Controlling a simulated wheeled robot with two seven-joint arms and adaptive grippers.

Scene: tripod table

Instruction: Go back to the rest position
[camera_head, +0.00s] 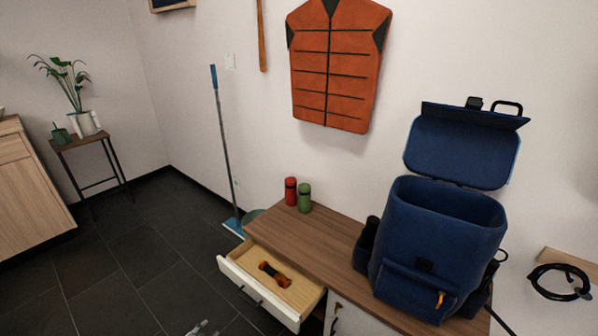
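A small grey part, apparently the tip of my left gripper (202,329), shows at the bottom edge, left of centre, over the dark floor. It is cut off by the frame, so its fingers cannot be judged. It appears apart from the open drawer (308,309) to its right. My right gripper is not in view.
The drawer sticks out from the wooden desk (325,241) with an orange-and-black tool (273,274) inside. A red bottle (290,190), a green bottle (304,198) and an open blue backpack (436,240) stand on the desk. The floor at left is clear.

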